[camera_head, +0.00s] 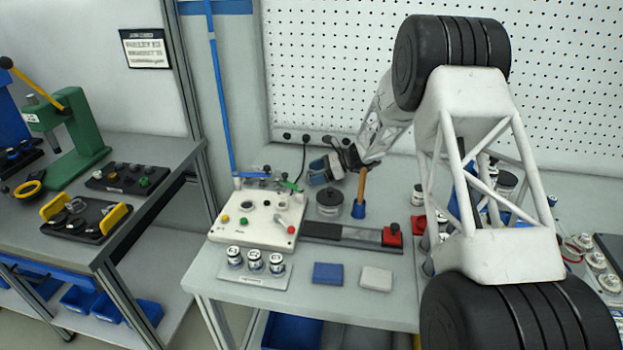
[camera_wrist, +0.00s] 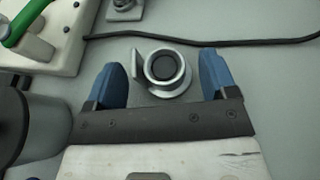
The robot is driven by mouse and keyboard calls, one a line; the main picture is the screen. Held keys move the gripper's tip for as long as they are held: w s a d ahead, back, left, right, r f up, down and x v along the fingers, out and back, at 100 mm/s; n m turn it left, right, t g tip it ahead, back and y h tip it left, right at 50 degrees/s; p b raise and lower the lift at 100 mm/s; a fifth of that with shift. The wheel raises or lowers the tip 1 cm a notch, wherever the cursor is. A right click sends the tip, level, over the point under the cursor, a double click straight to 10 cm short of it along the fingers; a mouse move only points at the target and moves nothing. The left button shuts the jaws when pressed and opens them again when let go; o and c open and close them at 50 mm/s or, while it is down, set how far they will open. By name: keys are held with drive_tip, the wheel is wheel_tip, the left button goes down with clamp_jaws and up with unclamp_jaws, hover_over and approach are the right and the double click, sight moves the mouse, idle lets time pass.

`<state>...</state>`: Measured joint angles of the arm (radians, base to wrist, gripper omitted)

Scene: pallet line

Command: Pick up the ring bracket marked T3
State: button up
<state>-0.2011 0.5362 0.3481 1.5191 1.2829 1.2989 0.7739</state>
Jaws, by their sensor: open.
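A metallic ring bracket (camera_wrist: 163,68), with a round ring, a side flange and a rounded base, shows in the wrist view on the grey bench. No T3 mark is legible on it. My gripper (camera_wrist: 168,80) is open, with its blue fingers apart to the left and right of the ring bracket, and I see no contact. In the head view my gripper (camera_head: 325,170) is low over the back of the bench, behind the white fixture box. I cannot make out the bracket there.
A white fixture box (camera_head: 250,222) with a green lever stands left of my gripper. A dark-lidded jar (camera_head: 329,204) and a wooden handle in a blue holder (camera_head: 359,208) stand close in front. A black cable (camera_wrist: 230,43) and another metal part (camera_wrist: 125,10) lie beyond the bracket.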

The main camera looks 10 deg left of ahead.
drive_tip(key=shift+a+f, duration=0.15)
drive_tip(key=shift+a, duration=0.25)
drive_tip(key=c, duration=0.9)
